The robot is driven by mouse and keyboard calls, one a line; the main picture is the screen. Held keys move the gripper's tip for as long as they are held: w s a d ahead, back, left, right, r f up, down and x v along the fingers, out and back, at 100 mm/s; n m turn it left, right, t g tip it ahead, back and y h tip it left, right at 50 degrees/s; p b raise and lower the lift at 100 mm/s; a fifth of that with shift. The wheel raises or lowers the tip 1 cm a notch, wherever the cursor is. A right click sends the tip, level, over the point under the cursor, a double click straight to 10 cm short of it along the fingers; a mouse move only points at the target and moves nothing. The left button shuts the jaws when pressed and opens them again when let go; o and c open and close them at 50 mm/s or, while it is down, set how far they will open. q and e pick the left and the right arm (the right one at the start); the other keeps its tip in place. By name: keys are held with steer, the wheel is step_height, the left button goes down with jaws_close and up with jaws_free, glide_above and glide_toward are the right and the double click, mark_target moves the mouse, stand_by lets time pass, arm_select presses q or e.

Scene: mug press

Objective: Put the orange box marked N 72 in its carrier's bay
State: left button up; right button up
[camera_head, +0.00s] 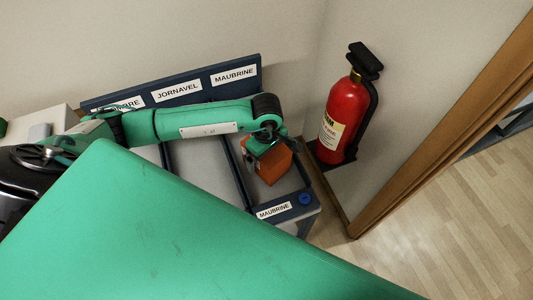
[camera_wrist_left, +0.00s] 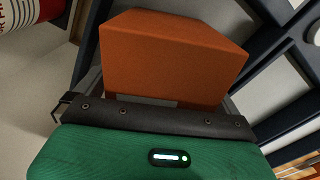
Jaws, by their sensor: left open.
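The orange box (camera_head: 274,167) is in the right-hand bay of the dark blue rack, behind the front label MAUBRINE (camera_head: 273,211). It looks turned against the bay's sides. I cannot tell if it rests on the floor of the bay. No marking on it is readable. My left gripper (camera_head: 262,148) is at the box's top and far side, and is open. In the left wrist view the orange box (camera_wrist_left: 172,58) stands right in front of the gripper's dark edge; the fingertips are hidden there. My right gripper is out of view.
The rack's back board (camera_head: 177,87) carries the labels JORNAVEL and MAUBRINE, and a third partly covered by my arm. A wooden door frame (camera_head: 440,120) stands farther right. A blue round knob (camera_head: 305,199) sits at the rack's front corner.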

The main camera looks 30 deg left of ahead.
arm_select(q)
steer(key=shift+w+r, duration=0.1)
steer(key=shift+r, duration=0.25)
step_height(320, 180, up, 11)
steer(key=b, duration=0.3)
steer(key=shift+f, duration=0.2)
steer(key=shift+r, duration=0.45)
